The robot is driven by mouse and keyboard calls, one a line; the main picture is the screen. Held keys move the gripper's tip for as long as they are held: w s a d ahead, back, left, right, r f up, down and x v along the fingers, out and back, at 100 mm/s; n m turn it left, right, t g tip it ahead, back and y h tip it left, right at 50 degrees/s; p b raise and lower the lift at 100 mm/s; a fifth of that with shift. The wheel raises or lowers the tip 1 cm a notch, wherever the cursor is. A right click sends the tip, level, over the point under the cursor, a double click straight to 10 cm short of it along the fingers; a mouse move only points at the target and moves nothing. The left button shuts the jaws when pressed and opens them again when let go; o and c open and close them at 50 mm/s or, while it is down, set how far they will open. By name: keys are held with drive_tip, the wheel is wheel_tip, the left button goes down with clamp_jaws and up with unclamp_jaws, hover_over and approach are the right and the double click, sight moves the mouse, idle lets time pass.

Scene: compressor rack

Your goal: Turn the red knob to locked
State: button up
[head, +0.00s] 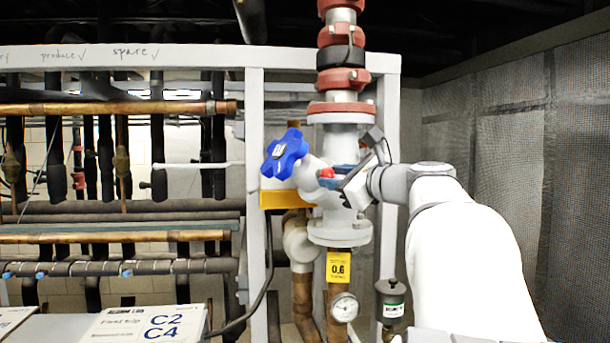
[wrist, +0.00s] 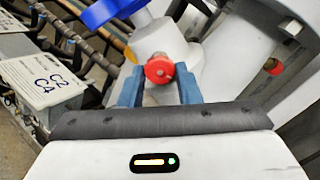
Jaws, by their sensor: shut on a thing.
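The red knob (head: 327,173) is small and sits on the grey valve body, at the front of the pipe. In the wrist view the red knob (wrist: 159,70) shows between the two blue fingers of my gripper (wrist: 160,88). My gripper (head: 335,176) reaches it from the right in the head view. The fingers are shut on the knob, one on each side. The knob's position marking is not readable in either view.
A blue handwheel (head: 285,154) is just left of the knob. A yellow tag (head: 338,269) and a pressure gauge (head: 344,307) hang below. A white frame post (head: 256,200) stands to the left. A C2 C4 sign (head: 150,323) is at lower left.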

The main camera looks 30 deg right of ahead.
drive_tip(key=shift+f, duration=0.1)
drive_tip(key=o, duration=1)
drive_tip(key=shift+c, duration=0.2)
drive_tip(key=shift+s, duration=0.1)
drive_tip(key=b+v, duration=0.2)
drive_tip(key=v, duration=0.5)
drive_tip(key=shift+s, duration=0.35)
